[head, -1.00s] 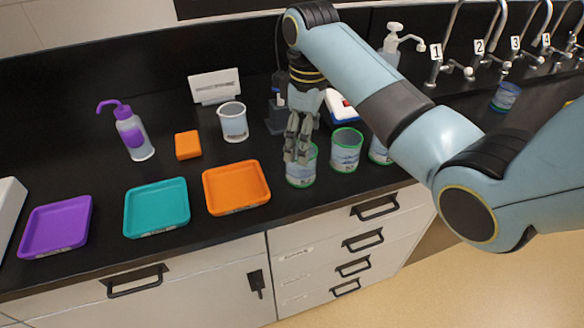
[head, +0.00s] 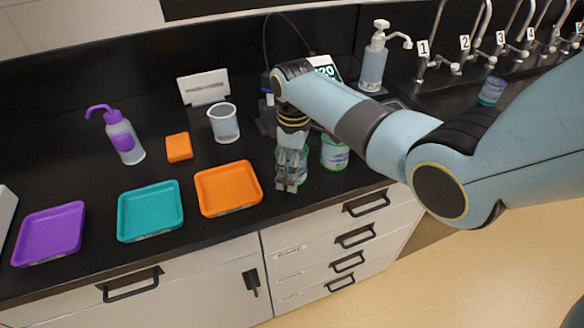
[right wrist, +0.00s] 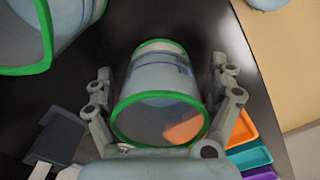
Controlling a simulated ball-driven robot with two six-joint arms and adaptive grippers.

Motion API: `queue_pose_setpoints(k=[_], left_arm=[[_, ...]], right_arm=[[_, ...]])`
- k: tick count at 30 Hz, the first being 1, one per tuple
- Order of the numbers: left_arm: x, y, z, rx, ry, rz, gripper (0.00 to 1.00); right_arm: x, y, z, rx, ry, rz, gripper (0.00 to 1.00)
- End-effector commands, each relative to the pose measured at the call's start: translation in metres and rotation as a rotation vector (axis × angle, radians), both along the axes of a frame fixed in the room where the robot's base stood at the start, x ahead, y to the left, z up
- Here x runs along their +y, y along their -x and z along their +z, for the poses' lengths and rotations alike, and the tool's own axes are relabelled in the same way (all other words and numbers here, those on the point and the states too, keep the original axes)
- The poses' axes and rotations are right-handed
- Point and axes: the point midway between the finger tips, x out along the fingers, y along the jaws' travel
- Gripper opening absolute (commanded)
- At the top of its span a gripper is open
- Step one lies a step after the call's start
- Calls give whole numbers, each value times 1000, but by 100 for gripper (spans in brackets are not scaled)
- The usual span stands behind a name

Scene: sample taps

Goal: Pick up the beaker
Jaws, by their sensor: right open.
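A clear beaker with a green rim (right wrist: 160,95) lies between the two spread fingers of my right gripper (right wrist: 162,75) in the right wrist view. A gap shows at its right side; the left finger is close to its wall. In the head view, my right gripper (head: 287,186) points down in front of this beaker (head: 303,168) and hides most of it. A second green-rimmed beaker (head: 335,154) stands just to its right, and part of it shows in the right wrist view (right wrist: 40,40). My left gripper is not in view.
A grey-rimmed beaker (head: 223,124) stands behind the orange tray (head: 228,210). Teal (head: 150,235) and purple (head: 48,260) trays lie to the left, with a wash bottle (head: 124,138) behind. Numbered taps (head: 428,68) and a pump bottle (head: 374,65) are at right. The counter's front edge is close.

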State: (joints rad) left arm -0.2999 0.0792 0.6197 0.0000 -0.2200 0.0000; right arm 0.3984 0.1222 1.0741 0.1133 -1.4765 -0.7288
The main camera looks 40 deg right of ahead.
Motion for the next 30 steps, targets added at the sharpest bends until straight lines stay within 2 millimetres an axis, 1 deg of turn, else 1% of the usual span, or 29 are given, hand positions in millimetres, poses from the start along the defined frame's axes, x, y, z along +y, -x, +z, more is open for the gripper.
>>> queue_pose_setpoints(k=[4,5,18,19,30], left_arm=[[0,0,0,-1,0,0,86],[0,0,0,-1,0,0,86],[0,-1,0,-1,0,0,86],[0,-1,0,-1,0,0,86],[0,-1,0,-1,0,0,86]], right_arm=[[0,0,0,-1,0,0,89],[0,0,0,-1,0,0,88],[0,0,1,-1,0,0,30],[0,0,1,-1,0,0,28],[0,-1,1,-1,0,0,28]])
